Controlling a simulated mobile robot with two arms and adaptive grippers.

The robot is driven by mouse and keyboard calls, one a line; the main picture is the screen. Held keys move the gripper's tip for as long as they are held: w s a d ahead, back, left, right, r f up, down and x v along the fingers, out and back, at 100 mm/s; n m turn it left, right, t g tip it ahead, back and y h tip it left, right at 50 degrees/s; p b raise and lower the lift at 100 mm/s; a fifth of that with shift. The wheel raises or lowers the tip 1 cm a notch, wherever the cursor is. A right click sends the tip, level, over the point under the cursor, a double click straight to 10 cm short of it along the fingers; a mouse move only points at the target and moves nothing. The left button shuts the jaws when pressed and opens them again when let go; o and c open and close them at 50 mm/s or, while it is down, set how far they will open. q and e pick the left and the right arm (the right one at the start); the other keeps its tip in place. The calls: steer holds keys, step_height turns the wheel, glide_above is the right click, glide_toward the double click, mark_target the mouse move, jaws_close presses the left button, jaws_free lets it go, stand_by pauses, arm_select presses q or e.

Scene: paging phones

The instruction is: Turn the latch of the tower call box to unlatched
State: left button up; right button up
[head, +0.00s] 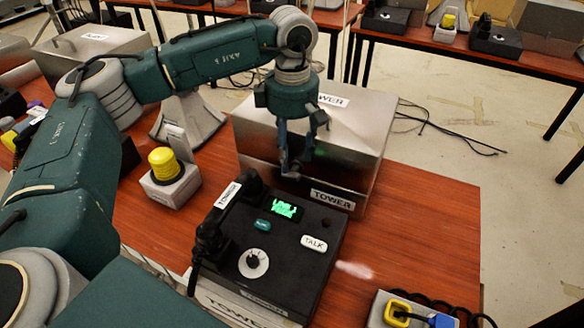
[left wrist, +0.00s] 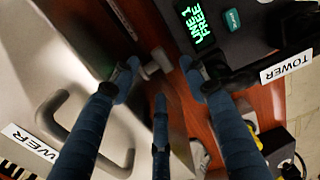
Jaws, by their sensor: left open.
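The tower call box (head: 360,135) is a brushed metal box with TOWER labels on its lid and front. My left gripper (head: 296,165) reaches down at its front side, fingers spread and empty. In the left wrist view, my blue fingers (left wrist: 160,78) stand apart around a small grey latch (left wrist: 156,64) on the box's front edge. I cannot tell whether they touch it. The latch's exact turn is hard to read. In the head view the fingers mostly cover it. The box's grey lid handle (left wrist: 62,125) shows in the left wrist view. My right gripper is not in view.
A black TOWER phone (head: 285,240) with handset, dial and green screen stands just in front of the box. A yellow beacon (head: 165,165) stands left. A grey tray with yellow and blue connectors (head: 400,308) is at lower right. Red-brown table (head: 440,220) is bare at right.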

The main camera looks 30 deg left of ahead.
mark_target(294, 172)
arm_select(q)
steer(key=shift+f+p, duration=0.3)
steer(key=shift+f, duration=2.5)
jaws_close()
steer(key=shift+d+f+y+b, duration=0.1)
steer(key=shift+d+y+b, duration=0.2)
steer(key=shift+y, duration=0.6)
steer(key=shift+y+b, duration=0.35)
steer(key=shift+y, duration=0.65)
jaws_free()
